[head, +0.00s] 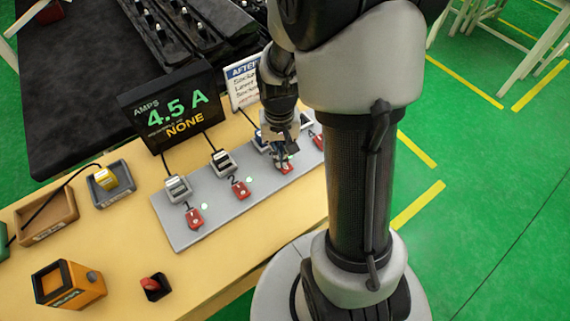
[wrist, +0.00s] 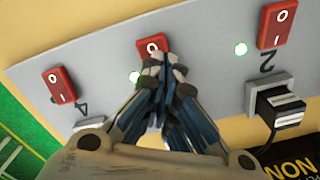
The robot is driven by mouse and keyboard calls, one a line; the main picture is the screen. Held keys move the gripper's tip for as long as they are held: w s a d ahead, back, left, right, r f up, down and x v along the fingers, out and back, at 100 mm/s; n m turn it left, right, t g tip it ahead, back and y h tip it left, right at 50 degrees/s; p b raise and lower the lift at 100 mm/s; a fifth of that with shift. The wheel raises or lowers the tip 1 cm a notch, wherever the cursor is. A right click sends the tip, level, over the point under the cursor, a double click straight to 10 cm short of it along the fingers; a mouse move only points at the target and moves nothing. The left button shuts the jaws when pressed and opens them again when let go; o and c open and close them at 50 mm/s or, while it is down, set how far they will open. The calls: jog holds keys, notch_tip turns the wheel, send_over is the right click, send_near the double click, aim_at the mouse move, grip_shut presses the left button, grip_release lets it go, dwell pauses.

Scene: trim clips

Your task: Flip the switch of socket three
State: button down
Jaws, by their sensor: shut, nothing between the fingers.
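The grey socket strip (head: 217,210) carries a row of red rocker switches. In the wrist view the switch of socket three (wrist: 152,47) lies in the middle, between the switch by the number 4 (wrist: 60,86) and the one by the number 2 (wrist: 275,27). My gripper (wrist: 166,62) is shut and empty, its fingertips over the lower part of the middle switch; I cannot tell whether they touch it. A green light (wrist: 134,77) glows beside that switch. In the head view my gripper (head: 283,160) is at the third switch from the left, partly covering it.
Black plugs with pale labels (head: 178,188) sit in the strip. A display (head: 173,108) behind it reads 4.5 A and NONE. A sign (head: 241,82) stands beside it, partly hidden by my arm. An orange box (head: 68,285) and trays (head: 46,214) are at the left.

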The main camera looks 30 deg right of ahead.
notch_tip(320, 180, up, 7)
jog(key=p, duration=0.6)
dwell(0.3)
dwell(0.4)
jog(key=s+a+r+n+t, duration=0.2)
jog(key=s+a+r, duration=0.3)
jog(key=r, duration=0.4)
jog(key=s+a+r+n+t, duration=0.2)
jog(key=s+a+r, duration=0.3)
jog(key=s+r, duration=0.3)
notch_tip(320, 180, up, 2)
jog(key=shift+s+a+r+n+t, duration=0.15)
jog(key=shift+s+a+n+t, duration=0.2)
jog(key=shift+n, duration=0.45)
jog(key=shift+w, duration=0.15)
